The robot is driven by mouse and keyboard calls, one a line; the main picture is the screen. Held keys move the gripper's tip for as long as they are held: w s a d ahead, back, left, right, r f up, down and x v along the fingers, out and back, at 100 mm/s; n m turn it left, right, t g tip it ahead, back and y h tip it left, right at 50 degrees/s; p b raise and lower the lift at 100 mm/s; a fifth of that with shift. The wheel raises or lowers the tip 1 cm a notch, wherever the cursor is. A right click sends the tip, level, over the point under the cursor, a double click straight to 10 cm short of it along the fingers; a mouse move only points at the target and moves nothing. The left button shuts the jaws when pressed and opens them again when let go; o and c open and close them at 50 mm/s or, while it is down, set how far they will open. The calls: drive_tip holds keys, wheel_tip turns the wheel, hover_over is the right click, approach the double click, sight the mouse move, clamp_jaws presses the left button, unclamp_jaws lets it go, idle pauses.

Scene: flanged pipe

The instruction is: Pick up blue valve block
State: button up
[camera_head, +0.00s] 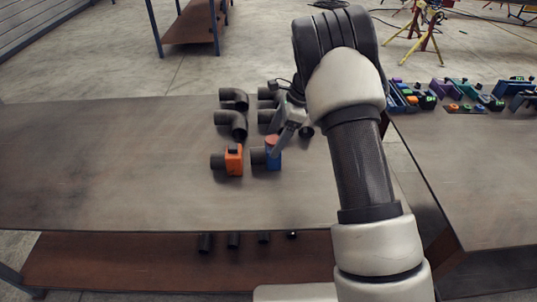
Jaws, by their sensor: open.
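The blue valve block (273,160) sits on the brown table, with a dark pipe stub (257,157) on its left side and a reddish round top (271,142). My gripper (277,150) reaches down from the upper right, its visible finger right at the top of the blue valve block. The gripper is open. My arm and the gripper's body hide part of the area behind it, and I cannot tell whether the fingers touch the block.
An orange valve block (234,160) stands close to the left. Several dark pipe elbows (231,122) lie just behind. The table (110,160) is clear on its left side and front. A second table (470,180) at the right holds several coloured parts (408,96).

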sight(268, 149)
drive_tip(key=shift+x, duration=2.95)
clamp_jaws()
drive_tip(key=shift+r, duration=0.2)
